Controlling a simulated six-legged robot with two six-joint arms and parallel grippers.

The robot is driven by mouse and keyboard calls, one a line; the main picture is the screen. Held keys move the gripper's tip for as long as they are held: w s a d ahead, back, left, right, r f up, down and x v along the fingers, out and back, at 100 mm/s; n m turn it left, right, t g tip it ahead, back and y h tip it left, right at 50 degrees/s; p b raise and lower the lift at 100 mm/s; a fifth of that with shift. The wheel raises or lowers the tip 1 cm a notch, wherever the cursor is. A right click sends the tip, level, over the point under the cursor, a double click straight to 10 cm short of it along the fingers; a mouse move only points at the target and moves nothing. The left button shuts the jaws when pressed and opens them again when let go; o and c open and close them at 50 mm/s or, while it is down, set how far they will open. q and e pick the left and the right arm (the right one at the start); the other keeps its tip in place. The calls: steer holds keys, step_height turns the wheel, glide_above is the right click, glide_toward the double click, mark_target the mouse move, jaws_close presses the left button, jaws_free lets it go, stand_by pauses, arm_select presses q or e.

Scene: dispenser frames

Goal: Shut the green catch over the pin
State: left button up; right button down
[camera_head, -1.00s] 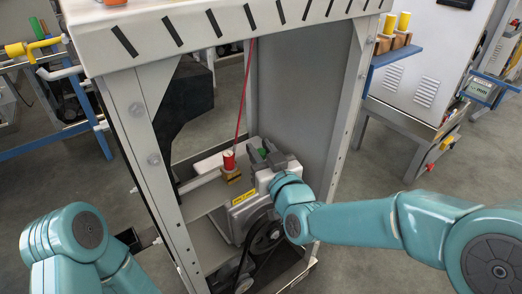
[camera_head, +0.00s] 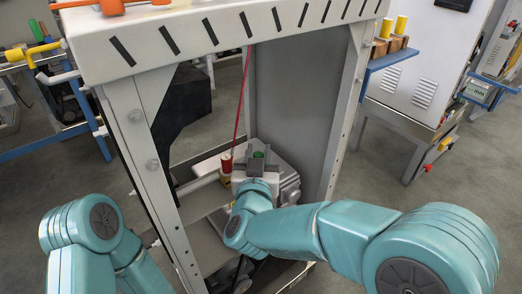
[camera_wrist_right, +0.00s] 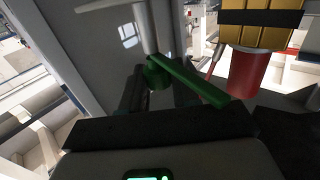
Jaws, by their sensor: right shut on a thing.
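The green catch (camera_wrist_right: 195,82) shows in the right wrist view as a long green lever with a round green end (camera_wrist_right: 157,72). The dark fingers of my right gripper (camera_wrist_right: 158,92) are closed around the round end, and the lever slants down to the right from it. In the head view my right gripper (camera_head: 257,163) is over the grey machine housing, with a bit of green between its fingers. A pale rod stands just above the round end in the wrist view; I cannot tell whether it is the pin. My left gripper is out of view.
A red spool (camera_head: 226,163) stands close to the left of my right gripper, with a red cord above it; it also shows in the wrist view (camera_wrist_right: 243,72). The frame's posts (camera_head: 350,95) and striped top (camera_head: 225,28) enclose the space.

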steer(key=shift+m+h+p, duration=0.5)
steer(key=shift+m+h, duration=0.5)
steer(key=shift+h, duration=0.4)
steer(key=c, duration=1)
jaws_free()
steer(key=shift+o, duration=0.2)
